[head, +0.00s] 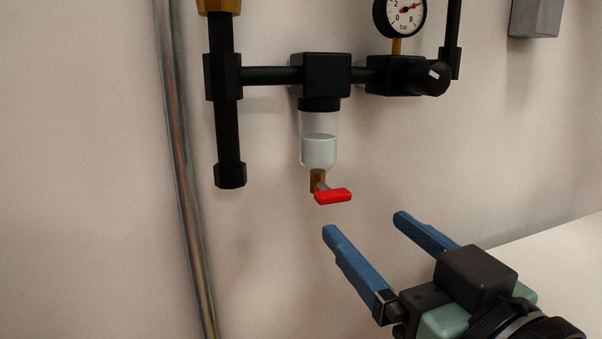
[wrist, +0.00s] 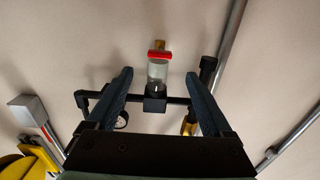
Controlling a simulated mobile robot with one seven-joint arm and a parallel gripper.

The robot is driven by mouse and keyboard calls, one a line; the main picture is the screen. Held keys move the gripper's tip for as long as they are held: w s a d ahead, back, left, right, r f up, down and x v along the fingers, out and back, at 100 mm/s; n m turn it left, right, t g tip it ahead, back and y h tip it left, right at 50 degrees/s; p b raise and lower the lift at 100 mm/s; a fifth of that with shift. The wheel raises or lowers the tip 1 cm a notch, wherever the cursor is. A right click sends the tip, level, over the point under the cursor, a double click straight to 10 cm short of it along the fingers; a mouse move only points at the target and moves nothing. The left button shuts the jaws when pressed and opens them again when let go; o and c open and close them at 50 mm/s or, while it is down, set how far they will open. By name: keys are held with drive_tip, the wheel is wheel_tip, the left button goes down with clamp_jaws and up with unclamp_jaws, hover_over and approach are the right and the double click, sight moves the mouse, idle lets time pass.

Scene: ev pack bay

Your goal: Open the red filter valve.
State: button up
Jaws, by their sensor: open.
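The red filter valve (head: 333,196) is a small lever on a brass drain fitting (head: 317,180) under a clear filter bowl (head: 320,145) on the wall. Its handle lies roughly crosswise to the fitting. The bowl holds pale liquid. My gripper (head: 362,222) is open and empty, with blue fingers, below and to the right of the valve in the head view. In the wrist view the red valve (wrist: 160,54) shows in the gap between the fingers, beyond their tips. Neither finger appears to touch it.
A black pipe (head: 228,120) hangs left of the bowl, and a metal conduit (head: 185,170) runs down the wall. A pressure gauge (head: 401,14) and black regulator knob (head: 434,78) sit at the upper right. The wall below the valve is clear.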

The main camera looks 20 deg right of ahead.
sight(337, 199)
drive_tip(key=w+p, duration=0.2)
drive_tip(key=w, duration=0.6)
drive_tip(key=shift+w+a+f+p, duration=0.1)
drive_tip(key=shift+w+f+p, duration=0.05)
drive_tip(key=shift+w+p, duration=0.25)
clamp_jaws()
